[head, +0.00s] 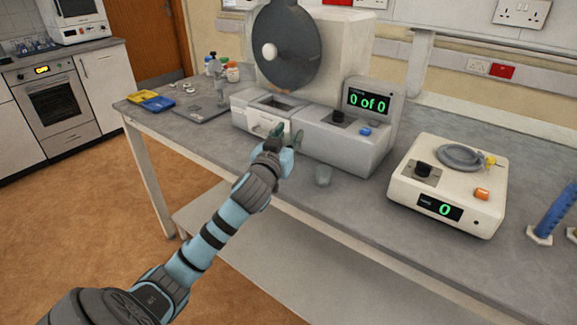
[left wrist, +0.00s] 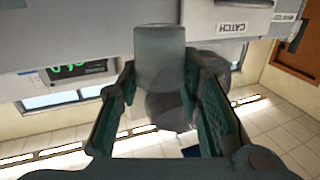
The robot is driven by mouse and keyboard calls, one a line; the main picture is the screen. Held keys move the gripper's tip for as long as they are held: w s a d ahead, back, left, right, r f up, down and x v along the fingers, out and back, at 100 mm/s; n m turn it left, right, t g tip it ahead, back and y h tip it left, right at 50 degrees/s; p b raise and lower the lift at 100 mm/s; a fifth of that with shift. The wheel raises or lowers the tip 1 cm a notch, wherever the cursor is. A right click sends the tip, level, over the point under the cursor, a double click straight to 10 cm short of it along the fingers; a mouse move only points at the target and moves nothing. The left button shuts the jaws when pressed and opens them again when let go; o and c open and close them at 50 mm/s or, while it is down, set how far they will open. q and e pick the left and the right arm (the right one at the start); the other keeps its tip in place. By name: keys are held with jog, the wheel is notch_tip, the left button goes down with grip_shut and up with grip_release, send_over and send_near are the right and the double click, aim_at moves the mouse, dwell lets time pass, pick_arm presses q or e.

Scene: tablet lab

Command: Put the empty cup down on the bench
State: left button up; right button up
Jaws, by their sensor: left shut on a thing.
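My left gripper (head: 286,135) is shut on a small translucent grey cup (left wrist: 160,58), which sits between its green finger pads in the left wrist view. In the head view the gripper is at the front of the tablet machine (head: 341,140), by its white catch drawer, above the grey bench (head: 345,197). The held cup is hard to make out there. The inside of the held cup cannot be judged. My right gripper is not in view.
A white device (head: 448,185) with a round pan and a display of 0 stands to the right. A grey plate (head: 199,111) and blue and yellow trays (head: 152,100) are at the left. Bare bench lies between the machine and the white device.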

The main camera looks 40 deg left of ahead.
pick_arm(q)
notch_tip(320, 180, down, 6)
jog(key=shift+d+f+b, duration=0.1)
jog(key=shift+b, duration=0.95)
jog(key=o, duration=0.8)
jog(key=p+v, duration=0.1)
jog(key=v, duration=1.1)
